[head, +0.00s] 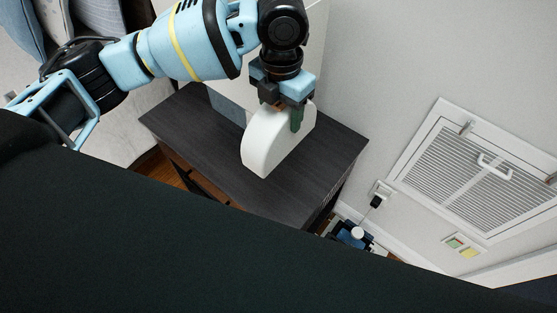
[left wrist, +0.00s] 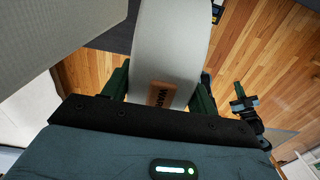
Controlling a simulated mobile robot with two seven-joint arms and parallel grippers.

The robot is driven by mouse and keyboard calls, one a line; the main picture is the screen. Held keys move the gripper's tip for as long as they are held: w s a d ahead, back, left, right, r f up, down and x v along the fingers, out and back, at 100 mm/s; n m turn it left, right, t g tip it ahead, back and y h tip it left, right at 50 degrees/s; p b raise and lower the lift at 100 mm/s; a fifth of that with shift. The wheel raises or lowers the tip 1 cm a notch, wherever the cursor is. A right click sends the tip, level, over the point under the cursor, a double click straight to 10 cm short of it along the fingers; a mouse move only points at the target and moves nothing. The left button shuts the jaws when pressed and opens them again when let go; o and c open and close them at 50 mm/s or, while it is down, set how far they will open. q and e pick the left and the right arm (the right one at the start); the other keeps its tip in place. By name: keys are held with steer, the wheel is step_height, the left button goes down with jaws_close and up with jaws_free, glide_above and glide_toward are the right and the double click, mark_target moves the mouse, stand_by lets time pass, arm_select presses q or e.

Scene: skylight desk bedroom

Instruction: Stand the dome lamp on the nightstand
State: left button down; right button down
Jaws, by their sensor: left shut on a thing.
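The white dome lamp (head: 262,148), with a rounded top edge, is over the dark grey nightstand (head: 195,128) in the head view. My left gripper (head: 297,118) is shut on the lamp from above. In the left wrist view the lamp's pale body (left wrist: 170,35) passes between the green fingers of the gripper (left wrist: 160,92). I cannot tell whether the lamp's bottom touches the nightstand top. My right gripper is not in view.
A pale wall and panel stand close behind the nightstand. A bed with cushions (head: 75,20) is at the upper left. The nightstand's front left top is clear.

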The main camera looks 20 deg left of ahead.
arm_select(q)
step_height(320, 180, down, 20)
steer(key=shift+r+b, duration=0.15)
steer(key=shift+b, duration=0.3)
stand_by(0.5)
steer(key=shift+c, duration=2.2)
jaws_free()
steer(key=shift+f, duration=0.2)
step_height(320, 180, up, 12)
steer(key=shift+r+p, duration=0.2)
steer(key=shift+p, duration=0.15)
